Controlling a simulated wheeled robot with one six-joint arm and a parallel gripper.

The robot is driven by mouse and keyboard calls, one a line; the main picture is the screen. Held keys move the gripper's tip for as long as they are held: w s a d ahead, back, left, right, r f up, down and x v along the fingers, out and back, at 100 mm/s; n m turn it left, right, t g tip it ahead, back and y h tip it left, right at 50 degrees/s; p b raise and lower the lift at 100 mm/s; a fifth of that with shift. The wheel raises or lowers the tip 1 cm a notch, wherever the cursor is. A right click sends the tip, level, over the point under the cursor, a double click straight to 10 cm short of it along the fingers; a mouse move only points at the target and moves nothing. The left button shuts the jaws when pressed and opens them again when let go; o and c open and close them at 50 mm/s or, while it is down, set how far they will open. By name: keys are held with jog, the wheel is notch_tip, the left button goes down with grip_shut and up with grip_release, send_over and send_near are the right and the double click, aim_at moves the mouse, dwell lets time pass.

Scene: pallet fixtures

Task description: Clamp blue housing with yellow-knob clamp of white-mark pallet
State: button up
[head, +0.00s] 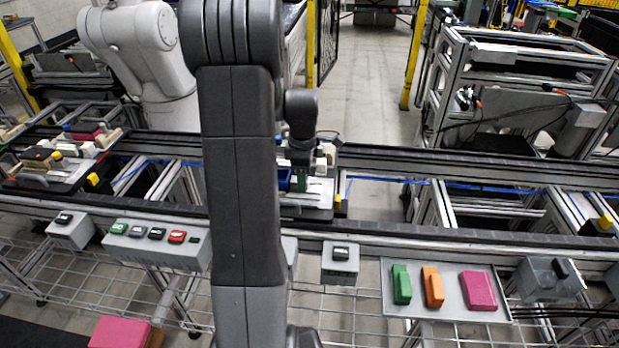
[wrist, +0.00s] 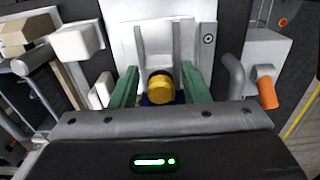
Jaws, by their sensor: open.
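In the wrist view, a round yellow knob (wrist: 160,87) sits between the two green fingers of my open gripper (wrist: 160,80). The fingers stand apart, one on each side of the knob; I cannot tell whether they touch it. A little of the blue housing (wrist: 148,100) shows beneath the knob. In the head view, the blue housing (head: 284,179) sits on a pallet (head: 306,212) on the conveyor, partly hidden by my arm. My gripper (head: 301,180) reaches down beside it. The clamp's lever position and the pallet's white mark are not clear.
Another pallet (head: 40,186) with pink and tan parts stands on the left of the conveyor. A grey tray (head: 447,309) in front holds green, orange and pink blocks. In the wrist view, an orange-tipped handle (wrist: 267,93) stands to the right of my gripper.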

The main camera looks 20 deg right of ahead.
jog(key=shift+r, duration=0.1)
jog(key=shift+r+p, duration=3)
jog(key=shift+r, duration=0.95)
jog(key=shift+c, duration=0.6)
jog(key=shift+w+a, duration=0.1)
jog(key=shift+a, duration=0.05)
